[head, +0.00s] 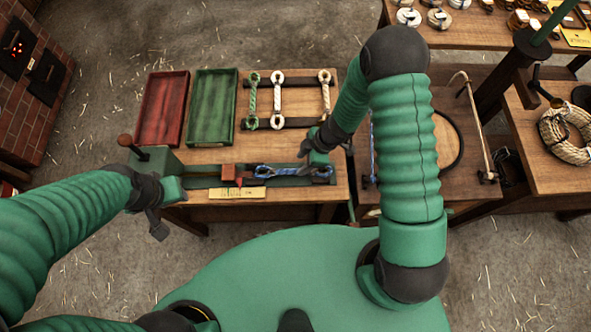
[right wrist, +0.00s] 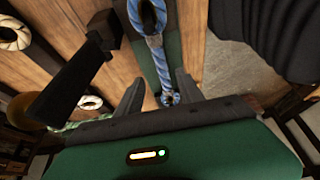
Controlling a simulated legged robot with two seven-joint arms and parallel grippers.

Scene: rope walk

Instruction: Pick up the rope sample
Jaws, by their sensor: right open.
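A blue-and-white rope sample (head: 280,170) with looped ends lies along a green metal fixture on the wooden bench. It also shows in the right wrist view (right wrist: 150,45), running down between my fingers. My right gripper (head: 314,150) is at the rope's right end. In the right wrist view its two fingers (right wrist: 160,92) are apart, one on each side of the rope, not closed on it. My left gripper (head: 158,222) hangs at the bench's left front corner, away from the rope; its finger gap is unclear.
Red (head: 163,108) and green (head: 211,105) trays lie at the back left of the bench. Other rope samples (head: 278,100) span dark bars behind the fixture. A knobbed lever (head: 127,142) rises at the fixture's left end. A yellow label (head: 237,193) lies in front.

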